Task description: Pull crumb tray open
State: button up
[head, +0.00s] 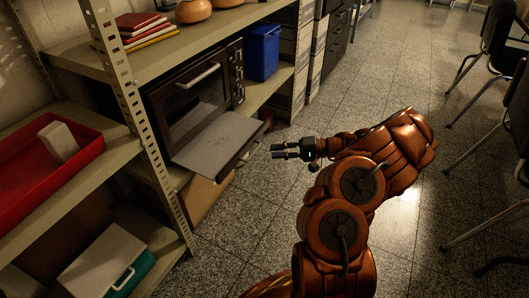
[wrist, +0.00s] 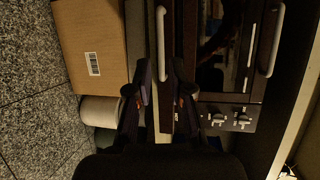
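The oven (head: 195,100) stands on the shelf with its door closed. Its crumb tray (head: 215,143), a flat grey sheet with a dark front, sticks out below the door. The tray's pale bar handle shows in the wrist view (wrist: 161,35). My gripper (head: 274,150) is just right of the tray front in the head view. In the wrist view the two fingers of my gripper (wrist: 159,85) are apart, with the handle's lower end in line with the gap. I cannot tell whether they touch it.
A blue bin (head: 263,52) stands right of the oven. A cardboard box (wrist: 92,45) lies beside the tray in the wrist view. A red tray (head: 45,175) and a shelf post (head: 150,140) are at left. Open floor (head: 300,110) lies around my arm; chairs stand at right.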

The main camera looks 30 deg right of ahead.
jog(key=v, duration=0.4)
jog(key=shift+s+d+r, duration=0.1)
jog(key=shift+s+d, duration=0.1)
dwell(0.3)
